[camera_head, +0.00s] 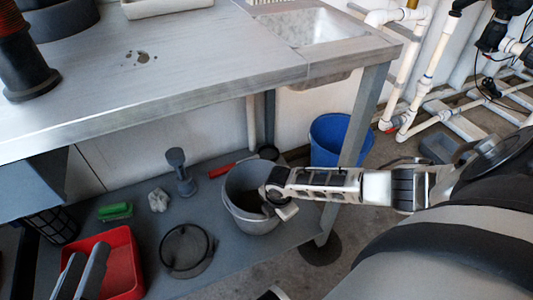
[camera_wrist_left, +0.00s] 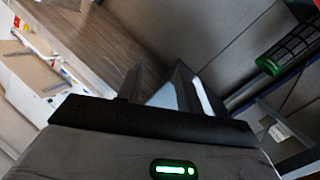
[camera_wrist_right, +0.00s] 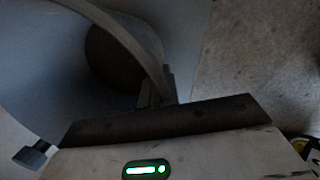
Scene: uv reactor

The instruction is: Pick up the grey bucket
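The grey bucket (camera_head: 236,208) stands upright on the lower shelf under the workbench. My right arm reaches in from the right, and my right gripper (camera_head: 272,203) is at the bucket's right rim. In the right wrist view the bucket's curved rim (camera_wrist_right: 128,38) runs down to the close-set fingers of my right gripper (camera_wrist_right: 158,90), which appear shut on it. My left gripper (camera_head: 90,252) is at the lower left, over the red tray's area. Its two fingers are apart and empty in the left wrist view (camera_wrist_left: 160,75).
The red tray (camera_head: 127,268), a dark round strainer-like item (camera_head: 186,248), a green brush (camera_head: 115,211) and a red-handled tool (camera_head: 222,170) lie on the shelf. The bench top (camera_head: 150,95) overhangs it. A bench leg (camera_head: 362,115) and a blue bin (camera_head: 328,138) stand right of the bucket.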

